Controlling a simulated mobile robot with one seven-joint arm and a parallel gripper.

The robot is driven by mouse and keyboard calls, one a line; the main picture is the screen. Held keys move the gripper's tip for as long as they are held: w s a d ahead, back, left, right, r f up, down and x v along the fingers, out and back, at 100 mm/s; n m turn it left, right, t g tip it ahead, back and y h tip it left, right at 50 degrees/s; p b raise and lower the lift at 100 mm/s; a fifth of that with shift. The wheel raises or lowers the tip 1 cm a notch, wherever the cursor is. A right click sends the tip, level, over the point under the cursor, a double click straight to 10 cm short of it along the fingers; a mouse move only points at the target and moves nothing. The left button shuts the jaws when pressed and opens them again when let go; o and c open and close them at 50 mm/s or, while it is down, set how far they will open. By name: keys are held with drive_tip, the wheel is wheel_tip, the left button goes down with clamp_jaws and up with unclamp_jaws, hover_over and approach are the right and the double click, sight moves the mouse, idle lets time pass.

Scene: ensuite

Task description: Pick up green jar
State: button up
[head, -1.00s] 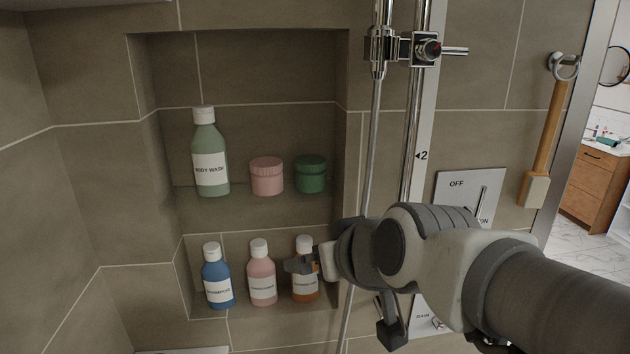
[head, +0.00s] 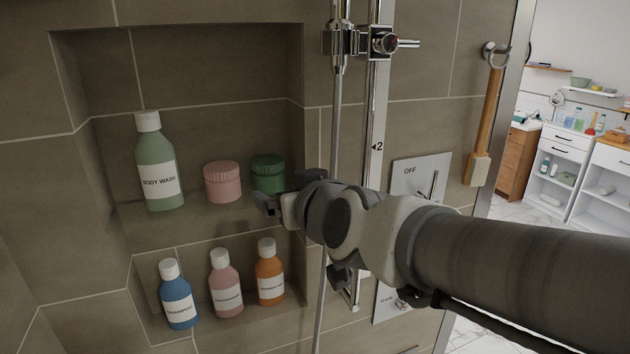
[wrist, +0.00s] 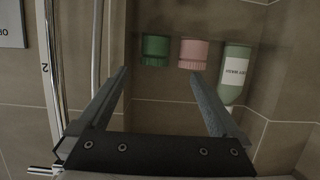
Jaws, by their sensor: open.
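The green jar (head: 268,174) stands upright on the upper shelf of the wall niche, at the right end of the row. It also shows in the wrist view (wrist: 155,50), upside down, ahead of the fingers and between their lines. My gripper (head: 262,203) is in front of and slightly below the jar in the head view, hiding a little of its lower edge. In the wrist view my gripper (wrist: 160,80) is open with nothing between its fingers, apart from the jar.
A pink jar (head: 222,182) stands close left of the green jar, then a body wash bottle (head: 156,165). Several bottles, including an orange one (head: 270,275), stand on the lower shelf. The shower rail (head: 376,110) and hose (head: 337,120) run just right of the niche.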

sight(271, 179)
drive_tip(key=b+x, duration=0.2)
drive_tip(key=x, duration=1)
drive_tip(key=shift+w+d+r, duration=0.1)
drive_tip(key=shift+d, duration=0.15)
drive_tip(key=shift+w+d+x, duration=0.1)
drive_tip(key=shift+d+x, duration=0.05)
drive_tip(key=shift+x, duration=1.05)
drive_tip(key=shift+w+d+x, duration=0.1)
drive_tip(key=shift+d+x, duration=0.05)
drive_tip(key=shift+x, duration=1.05)
drive_tip(key=shift+w+a, duration=0.25)
drive_tip(key=shift+w, duration=0.1)
drive_tip(key=shift+c, duration=0.3)
